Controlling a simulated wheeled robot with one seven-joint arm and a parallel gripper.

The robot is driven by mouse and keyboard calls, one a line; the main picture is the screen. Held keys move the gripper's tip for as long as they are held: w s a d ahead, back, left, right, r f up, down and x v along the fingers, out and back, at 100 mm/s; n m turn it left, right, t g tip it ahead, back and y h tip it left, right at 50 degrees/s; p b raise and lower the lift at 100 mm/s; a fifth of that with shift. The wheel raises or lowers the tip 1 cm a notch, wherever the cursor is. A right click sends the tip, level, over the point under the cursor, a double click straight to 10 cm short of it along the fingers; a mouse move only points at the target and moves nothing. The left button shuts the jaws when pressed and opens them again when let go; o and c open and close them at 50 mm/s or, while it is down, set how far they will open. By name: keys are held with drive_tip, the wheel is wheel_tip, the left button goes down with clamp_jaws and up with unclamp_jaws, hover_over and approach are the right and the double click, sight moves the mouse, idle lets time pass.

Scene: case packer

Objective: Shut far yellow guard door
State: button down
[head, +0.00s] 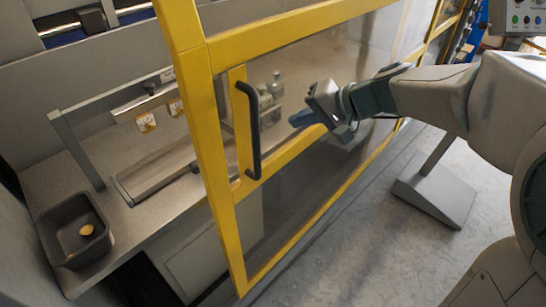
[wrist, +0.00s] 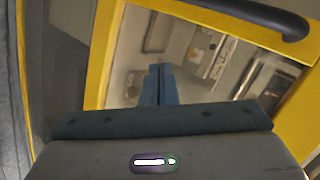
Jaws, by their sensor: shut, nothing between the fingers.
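The yellow guard door (head: 209,140) is a yellow frame with a clear pane and stands open, its free edge toward me at the left. Its black handle (head: 254,130) is upright on a yellow plate near that edge. In the wrist view the handle (wrist: 250,14) crosses the top right, above the yellow frame (wrist: 105,50). My gripper (head: 293,121) is right of the handle, on the near side of the pane, its blue fingers pointing left. In the wrist view the blue fingers (wrist: 159,78) are together and empty. I cannot tell whether they touch the door.
Behind the door is a grey worktop (head: 60,180) with a metal rail. A dark bin (head: 75,229) with a small yellowish item stands at its left end. A grey pedestal foot (head: 435,190) stands on the floor under my arm. A control box (head: 520,18) is at top right.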

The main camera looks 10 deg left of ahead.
drive_tip(key=d+f+n+g+h+p, duration=0.3)
drive_tip(key=f+n+g+p, duration=0.15)
drive_tip(key=n, duration=0.55)
drive_tip(key=s+a+f+p, duration=0.3)
drive_tip(key=a+f+p, duration=0.1)
drive_tip(key=a+f, duration=0.4)
drive_tip(key=shift+s+a, duration=0.2)
drive_tip(key=shift+s, duration=0.2)
drive_tip(key=shift+s+f+t, duration=0.1)
drive_tip(key=shift+f+t, duration=0.05)
drive_tip(key=shift+t, duration=0.2)
